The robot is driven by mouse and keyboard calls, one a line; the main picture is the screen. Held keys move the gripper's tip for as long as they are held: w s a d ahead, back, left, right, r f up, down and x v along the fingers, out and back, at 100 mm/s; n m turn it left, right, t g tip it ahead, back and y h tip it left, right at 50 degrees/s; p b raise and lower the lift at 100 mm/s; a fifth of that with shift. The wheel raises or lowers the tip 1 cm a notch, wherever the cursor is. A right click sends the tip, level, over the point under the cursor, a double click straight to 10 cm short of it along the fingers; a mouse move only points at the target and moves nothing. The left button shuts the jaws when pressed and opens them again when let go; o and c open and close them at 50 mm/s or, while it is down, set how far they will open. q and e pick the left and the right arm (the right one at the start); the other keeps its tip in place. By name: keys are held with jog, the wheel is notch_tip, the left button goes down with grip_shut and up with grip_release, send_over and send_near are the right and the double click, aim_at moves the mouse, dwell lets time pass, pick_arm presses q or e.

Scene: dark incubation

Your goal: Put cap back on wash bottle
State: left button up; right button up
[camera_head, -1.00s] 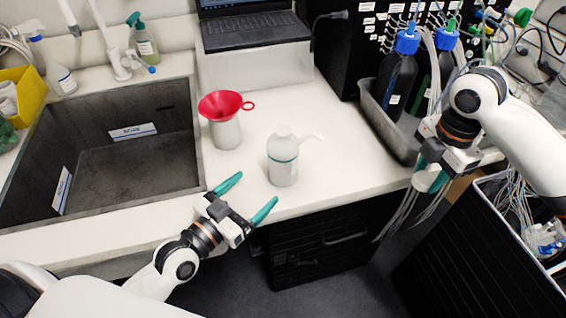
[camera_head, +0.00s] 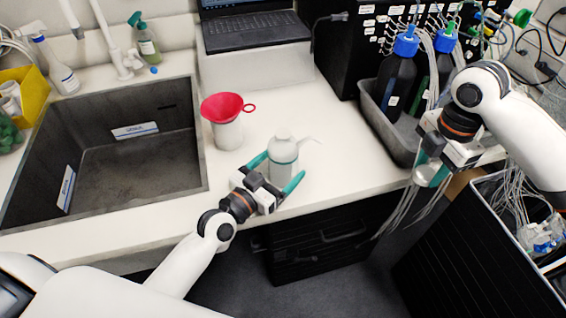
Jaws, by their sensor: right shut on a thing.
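The white wash bottle (camera_head: 283,148) stands upright near the front edge of the counter, with a green band around it. A thin pale spout (camera_head: 310,139) points right from its top; whether a cap sits on it is hard to tell. My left gripper (camera_head: 282,165) is open, one teal finger on each side of the bottle's body; I cannot tell whether they touch it. My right gripper (camera_head: 431,172) is shut on a small white round thing (camera_head: 427,176), off the counter's front edge at the right. The fingers hide part of it, and I cannot tell whether it is the cap.
A red funnel (camera_head: 225,106) sits on a whitish container (camera_head: 228,134) left of the bottle. The sink (camera_head: 150,170) lies further left. A grey tray (camera_head: 376,118) with blue-capped and green-capped dark bottles stands at the right. The counter between bottle and tray is clear.

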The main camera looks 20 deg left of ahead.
aim_at(289, 134)
pick_arm(q)
jog(key=x, duration=0.3)
jog(key=shift+w+d+r, duration=0.1)
pick_arm(e)
jog(key=shift+w+r, duration=0.1)
jog(key=shift+r, duration=0.3)
pick_arm(q)
jog(key=c, duration=1.3)
notch_tip(289, 134, up, 10)
jog(key=shift+r+p, duration=0.1)
jog(key=shift+p, duration=0.75)
pick_arm(e)
jog(key=shift+r, duration=0.7)
pick_arm(q)
jog(key=o, duration=0.5)
jog(key=c, duration=0.7)
